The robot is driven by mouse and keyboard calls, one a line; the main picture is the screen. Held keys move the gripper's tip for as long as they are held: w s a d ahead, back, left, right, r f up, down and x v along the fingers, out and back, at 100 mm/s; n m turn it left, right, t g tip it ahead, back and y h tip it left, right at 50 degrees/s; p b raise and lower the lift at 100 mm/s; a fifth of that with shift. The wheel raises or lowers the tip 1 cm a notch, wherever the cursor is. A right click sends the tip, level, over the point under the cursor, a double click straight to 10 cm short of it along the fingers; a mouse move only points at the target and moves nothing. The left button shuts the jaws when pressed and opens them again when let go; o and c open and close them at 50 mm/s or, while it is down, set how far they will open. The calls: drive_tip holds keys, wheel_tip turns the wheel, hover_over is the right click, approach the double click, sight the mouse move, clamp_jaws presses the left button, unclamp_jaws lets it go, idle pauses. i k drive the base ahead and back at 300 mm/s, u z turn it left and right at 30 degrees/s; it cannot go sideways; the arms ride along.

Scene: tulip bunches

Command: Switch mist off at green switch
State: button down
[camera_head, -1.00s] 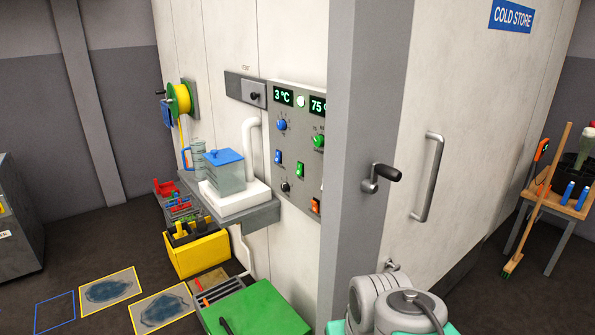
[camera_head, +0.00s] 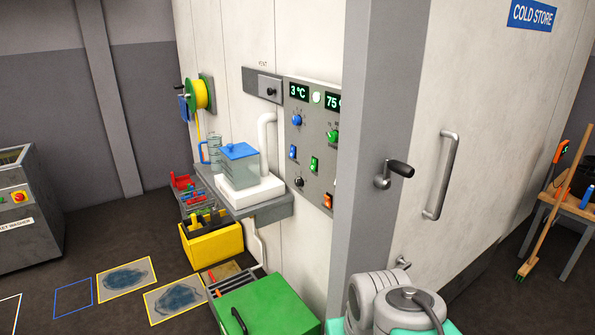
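The green switch (camera_head: 314,164) is a small rocker on the grey control panel (camera_head: 315,188) on the cold store's wall. It sits between a blue switch (camera_head: 292,152) on its left and an orange switch (camera_head: 328,201) lower right. Whether it is on or off is too small to tell. A grey post (camera_head: 378,130) hides the panel's right edge. My gripper is not in view; only part of my arm shows at the bottom, well in front of the panel.
A shelf (camera_head: 272,211) with a blue-lidded container (camera_head: 239,165) juts out left of the panel. A green box (camera_head: 268,308) stands on the floor below it. The door lever (camera_head: 394,173) and door handle (camera_head: 440,175) stick out at right. Open floor lies at left.

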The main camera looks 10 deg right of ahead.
sight(314, 162)
drive_tip(key=u, duration=0.55)
drive_tip(key=k, duration=0.65)
drive_tip(key=u, duration=0.9)
drive_tip(key=i, duration=0.65)
drive_tip(key=u, duration=0.65)
drive_tip(key=i, duration=1.05)
drive_tip(key=z, duration=0.55)
drive_tip(key=i, duration=0.8)
drive_tip(key=z, duration=1.35)
drive_tip(key=i, duration=0.3)
drive_tip(key=z, duration=0.2)
